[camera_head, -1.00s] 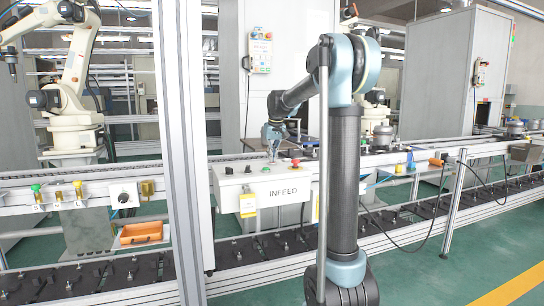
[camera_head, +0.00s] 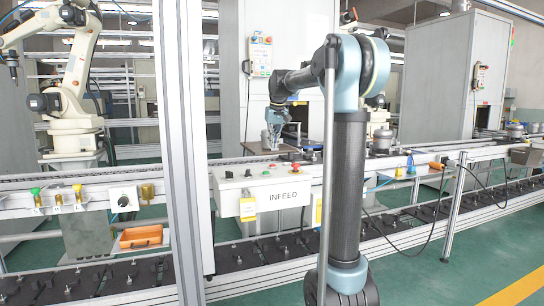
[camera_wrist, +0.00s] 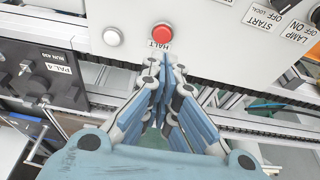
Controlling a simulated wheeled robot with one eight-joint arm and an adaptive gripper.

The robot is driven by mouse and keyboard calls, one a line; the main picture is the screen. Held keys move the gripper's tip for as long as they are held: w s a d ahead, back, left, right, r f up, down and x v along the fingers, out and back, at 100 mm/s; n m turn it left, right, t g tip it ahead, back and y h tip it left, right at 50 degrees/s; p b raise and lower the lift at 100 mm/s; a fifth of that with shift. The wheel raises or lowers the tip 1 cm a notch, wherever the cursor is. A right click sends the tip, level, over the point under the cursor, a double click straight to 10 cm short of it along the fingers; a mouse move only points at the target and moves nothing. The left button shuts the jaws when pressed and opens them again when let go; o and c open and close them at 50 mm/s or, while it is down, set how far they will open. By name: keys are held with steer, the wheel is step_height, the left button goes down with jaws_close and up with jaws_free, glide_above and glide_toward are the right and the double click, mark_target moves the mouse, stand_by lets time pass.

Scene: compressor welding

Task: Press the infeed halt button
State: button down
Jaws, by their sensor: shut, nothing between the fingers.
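In the wrist view the red round button (camera_wrist: 162,33) labelled HALT sits on a light control panel (camera_wrist: 205,38). My gripper (camera_wrist: 166,68) is shut and empty. Its fingertips show below the HALT label in the picture, apart from the button. In the head view the grey INFEED box (camera_head: 230,194) stands at the conveyor's front, and my gripper (camera_head: 270,145) is above and behind its top. A red mushroom button (camera_head: 295,168) shows at the box's right end. I cannot tell which button in the head view is HALT.
A white button (camera_wrist: 112,37) sits left of HALT, and START and LAMP labels are to its right. A metal post (camera_head: 182,150) stands left of the INFEED box. Conveyor rails run across.

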steer(key=shift+v, duration=2.6)
steer(key=s+d+f+m, duration=0.1)
steer(key=s+d+f, duration=0.2)
steer(key=s+f, duration=0.9)
steer(key=s+d+f+m, duration=0.1)
steer(key=s+d+f, duration=0.3)
steer(key=s+f, duration=0.8)
steer(key=s+d+f+m+g+h, duration=0.1)
steer(key=s+d+f, duration=0.2)
steer(key=s+f, duration=0.9)
steer(key=s, duration=0.7)
steer(key=shift+d+f, duration=0.25)
